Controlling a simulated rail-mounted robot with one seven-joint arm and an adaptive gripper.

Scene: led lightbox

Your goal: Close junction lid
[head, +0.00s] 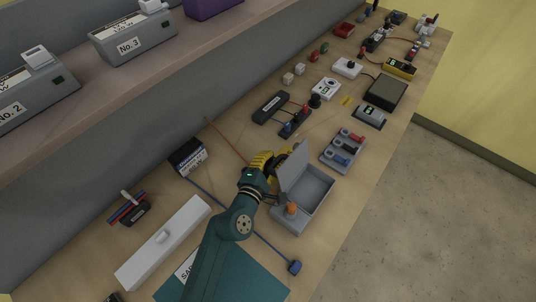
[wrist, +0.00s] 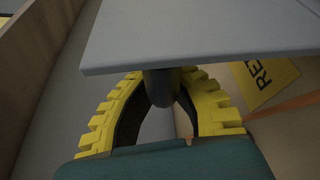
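The grey junction box (head: 313,198) sits on the bench with its hollow inside showing. Its grey lid (head: 294,166) stands raised on the box's left side. My gripper (head: 264,163), with yellow fingers, is just left of the lid, on its outer side. In the wrist view the lid, a flat grey panel (wrist: 205,32), spans the top and hides my fingertips. The yellow ridged fingers (wrist: 163,100) bow apart below it, with a dark post between them. I cannot tell whether they touch the lid or whether the tips meet.
An orange-topped part (head: 291,208) is at the box's near left corner. A tray of red and blue tools (head: 343,151) lies beyond the box. A blue cable with a plug (head: 294,267) runs nearby, and a white long box (head: 165,243) is left of my arm.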

